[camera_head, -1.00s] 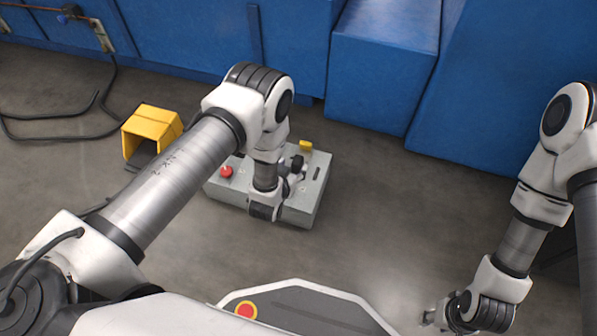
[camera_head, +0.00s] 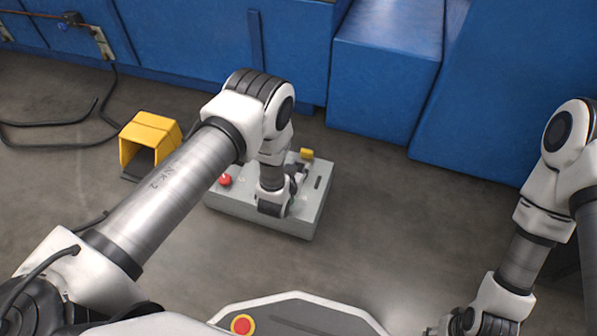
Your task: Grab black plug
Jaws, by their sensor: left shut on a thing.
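A grey box (camera_head: 313,212) stands on the floor in the middle, with a red button (camera_head: 225,180) on its left side and a yellow part (camera_head: 306,154) at its back edge. My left gripper (camera_head: 295,181) is over the box top, mostly hidden by my own wrist. It is shut on the small dark black plug (camera_head: 301,170), which is partly hidden. I cannot tell whether the plug touches the box. My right gripper (camera_head: 438,328) is at the bottom edge, partly cut off, away from the box; its opening cannot be made out.
A yellow housing (camera_head: 149,139), open at the front, stands on the floor left of the box. A black cable (camera_head: 60,146) lies on the floor at far left. Blue cabinets (camera_head: 385,75) line the back. The floor right of the box is clear.

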